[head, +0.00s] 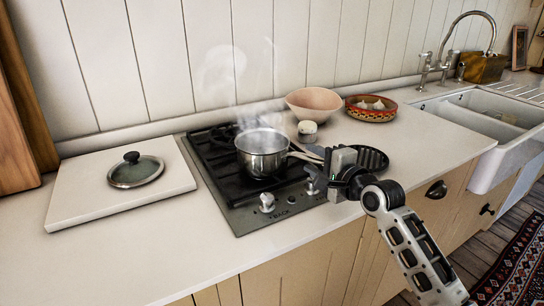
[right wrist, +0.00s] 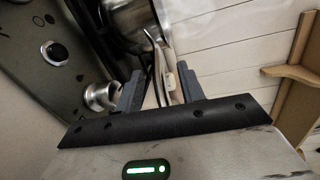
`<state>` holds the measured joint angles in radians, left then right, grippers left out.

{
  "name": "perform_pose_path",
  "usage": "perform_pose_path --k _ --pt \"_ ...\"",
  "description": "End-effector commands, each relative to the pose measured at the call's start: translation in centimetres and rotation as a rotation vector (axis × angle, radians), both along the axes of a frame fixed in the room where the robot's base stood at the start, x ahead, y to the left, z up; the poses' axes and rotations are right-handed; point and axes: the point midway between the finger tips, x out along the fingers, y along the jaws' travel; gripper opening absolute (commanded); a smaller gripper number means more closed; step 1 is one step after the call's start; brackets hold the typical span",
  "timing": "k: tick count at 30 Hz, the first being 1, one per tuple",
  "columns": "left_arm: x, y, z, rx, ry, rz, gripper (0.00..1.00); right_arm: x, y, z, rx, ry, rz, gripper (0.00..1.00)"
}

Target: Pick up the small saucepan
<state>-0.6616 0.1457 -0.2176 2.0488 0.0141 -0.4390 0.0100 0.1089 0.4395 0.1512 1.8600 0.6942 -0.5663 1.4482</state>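The small steel saucepan (head: 262,155) sits upright on the black hob in the head view, with steam rising from it. Its handle points right, toward my right gripper (head: 330,172). In the right wrist view the saucepan (right wrist: 128,18) shows at the top, and its handle (right wrist: 157,62) runs down toward the space between my fingers (right wrist: 160,92). The fingers stand apart, one on each side of the handle's end. I cannot tell whether either finger touches it. My left gripper is not in view.
A glass lid (head: 136,172) lies on a white board (head: 70,205) at left. A pink bowl (head: 313,102), a small white pot (head: 307,130), a patterned dish (head: 371,110) and a dark ridged round piece (head: 373,158) stand right of the hob (head: 245,217). Knobs (head: 267,203) line its front.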

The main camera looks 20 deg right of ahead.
Motion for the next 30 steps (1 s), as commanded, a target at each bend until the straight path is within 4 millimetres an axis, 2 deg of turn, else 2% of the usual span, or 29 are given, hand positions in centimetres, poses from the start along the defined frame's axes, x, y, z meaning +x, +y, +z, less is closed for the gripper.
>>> perform_pose_path --k 5,6,10,30 --pt "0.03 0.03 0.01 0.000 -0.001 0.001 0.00 0.03 0.03 -0.05 0.000 0.000 0.000 0.39" --pt "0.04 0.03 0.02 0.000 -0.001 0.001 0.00 0.03 0.03 -0.05 0.000 0.000 0.000 0.36" --pt "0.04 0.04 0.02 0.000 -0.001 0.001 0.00 0.02 0.04 -0.05 0.001 0.000 0.000 0.00" --pt "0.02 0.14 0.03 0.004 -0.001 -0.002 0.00 0.02 0.04 0.23 0.003 -0.007 0.000 0.00"
